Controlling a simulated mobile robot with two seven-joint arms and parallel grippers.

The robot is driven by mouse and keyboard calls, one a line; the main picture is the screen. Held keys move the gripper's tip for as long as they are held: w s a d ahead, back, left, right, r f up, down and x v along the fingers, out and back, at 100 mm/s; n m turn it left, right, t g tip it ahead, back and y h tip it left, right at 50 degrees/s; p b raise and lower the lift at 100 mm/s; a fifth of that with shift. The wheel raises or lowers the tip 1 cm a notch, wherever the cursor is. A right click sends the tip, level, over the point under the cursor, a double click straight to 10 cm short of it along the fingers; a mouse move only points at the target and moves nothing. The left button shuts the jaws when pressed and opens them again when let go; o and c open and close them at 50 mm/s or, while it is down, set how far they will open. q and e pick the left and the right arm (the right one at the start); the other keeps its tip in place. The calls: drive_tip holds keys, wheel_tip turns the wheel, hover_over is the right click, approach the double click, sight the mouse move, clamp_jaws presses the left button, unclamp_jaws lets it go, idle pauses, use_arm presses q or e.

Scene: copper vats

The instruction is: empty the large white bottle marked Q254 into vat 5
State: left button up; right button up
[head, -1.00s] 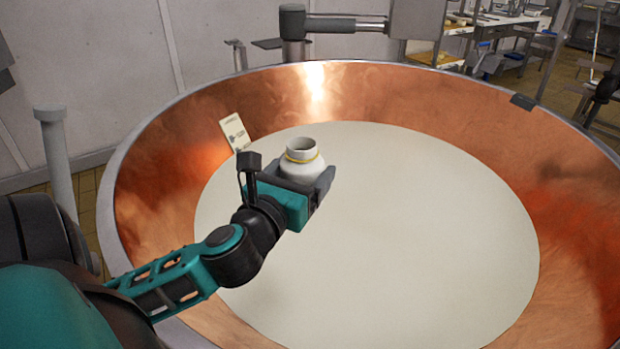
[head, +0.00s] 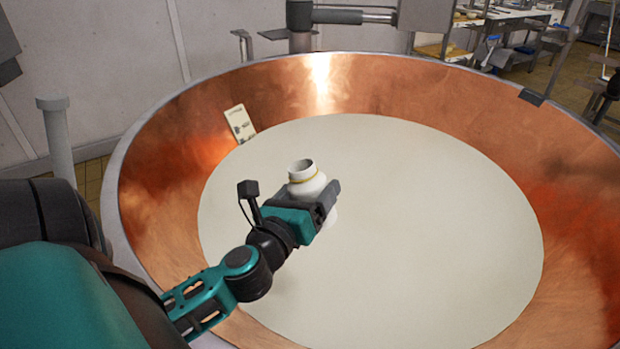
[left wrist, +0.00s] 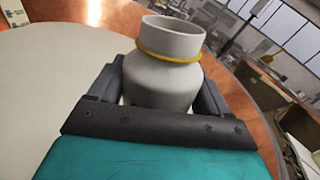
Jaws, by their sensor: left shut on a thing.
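My left gripper (head: 322,205) is shut on a white bottle (head: 305,180) with an open mouth and a yellow ring round its neck. The bottle also shows between the fingers in the left wrist view (left wrist: 165,72). No marking can be read on it. It is held mouth up, tilted slightly, above the pale liquid (head: 430,220) in a large copper vat (head: 430,95). No stream comes from the mouth. No vat number can be read. My right gripper is not in view.
A white card (head: 240,124) with a dark print stands at the vat's far left inner wall. A grey post (head: 58,140) rises left of the vat. A dark clip (head: 531,97) sits on the far right rim. Work tables (head: 500,20) stand behind.

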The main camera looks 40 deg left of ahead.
sight(306, 179)
use_arm(q)
drive_tip(key=shift+f+n, duration=0.3)
drive_tip(key=shift+f, duration=0.15)
drive_tip(key=shift+d+f+n, duration=0.1)
drive_tip(key=shift+f+n, duration=0.25)
drive_tip(key=shift+n, duration=0.05)
drive_tip(key=n+b, duration=0.1)
drive_tip(key=d+f+n+b, duration=0.1)
drive_tip(key=n+b, duration=0.1)
drive_tip(key=shift+w+f, duration=0.15)
drive_tip(key=n, duration=0.1)
drive_tip(key=n+b, duration=0.1)
drive_tip(key=n, duration=0.1)
drive_tip(key=r+n, duration=0.1)
drive_tip(key=shift+d+r+n+b, duration=0.1)
drive_tip(key=shift+d+n+b, duration=0.15)
drive_tip(key=shift+n+b, duration=0.05)
drive_tip(key=r+n+p, duration=0.3)
drive_tip(key=n+p, duration=0.1)
drive_tip(key=shift+a+r, duration=0.2)
drive_tip(key=shift+r, duration=0.15)
drive_tip(key=shift+a+r+n+p, duration=0.15)
drive_tip(key=shift+r+n+p, duration=0.15)
drive_tip(key=shift+n+p, duration=0.3)
drive_tip(key=shift+a+r+n+b, duration=0.15)
drive_tip(key=shift+n+b, duration=0.15)
drive_tip(key=shift+n, duration=0.2)
drive_tip(key=shift+a+r+n, duration=0.3)
drive_tip(key=shift+r+n, duration=0.45)
drive_tip(key=shift+n, duration=0.45)
